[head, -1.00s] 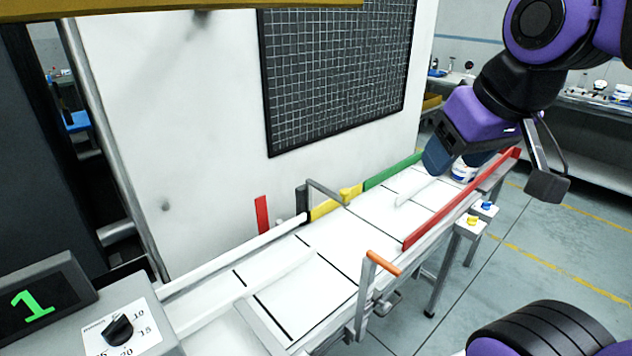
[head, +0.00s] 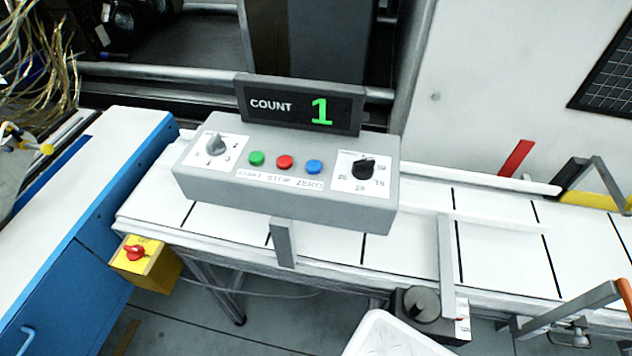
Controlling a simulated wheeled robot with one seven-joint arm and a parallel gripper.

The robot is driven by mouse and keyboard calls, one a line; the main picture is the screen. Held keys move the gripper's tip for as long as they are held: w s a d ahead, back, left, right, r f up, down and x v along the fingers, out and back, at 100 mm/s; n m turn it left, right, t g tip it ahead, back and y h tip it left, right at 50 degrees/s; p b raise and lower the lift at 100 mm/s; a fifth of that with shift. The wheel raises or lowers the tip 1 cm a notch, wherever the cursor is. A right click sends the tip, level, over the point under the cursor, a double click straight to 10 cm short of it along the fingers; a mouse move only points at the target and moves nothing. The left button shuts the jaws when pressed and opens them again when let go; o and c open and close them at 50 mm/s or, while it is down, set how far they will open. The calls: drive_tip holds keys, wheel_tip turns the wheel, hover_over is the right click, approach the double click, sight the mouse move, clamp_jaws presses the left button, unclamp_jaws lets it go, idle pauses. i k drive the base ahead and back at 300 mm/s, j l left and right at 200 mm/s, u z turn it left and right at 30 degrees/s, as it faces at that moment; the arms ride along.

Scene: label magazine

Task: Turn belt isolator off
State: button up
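My gripper is not in this view, so nothing of mine shows near the knob.
A grey control box (head: 290,180) with green, red and blue buttons, two dials and a COUNT display (head: 300,106) reading 1 stands over the belt. The blue cabinet (head: 75,270) is at left. A white bin (head: 395,338) and a grey knob unit (head: 422,304) are at the front.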

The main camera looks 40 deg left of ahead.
sight(136, 251)
drive_tip(key=u, duration=2.6)
drive_tip(key=i+j, duration=0.1)
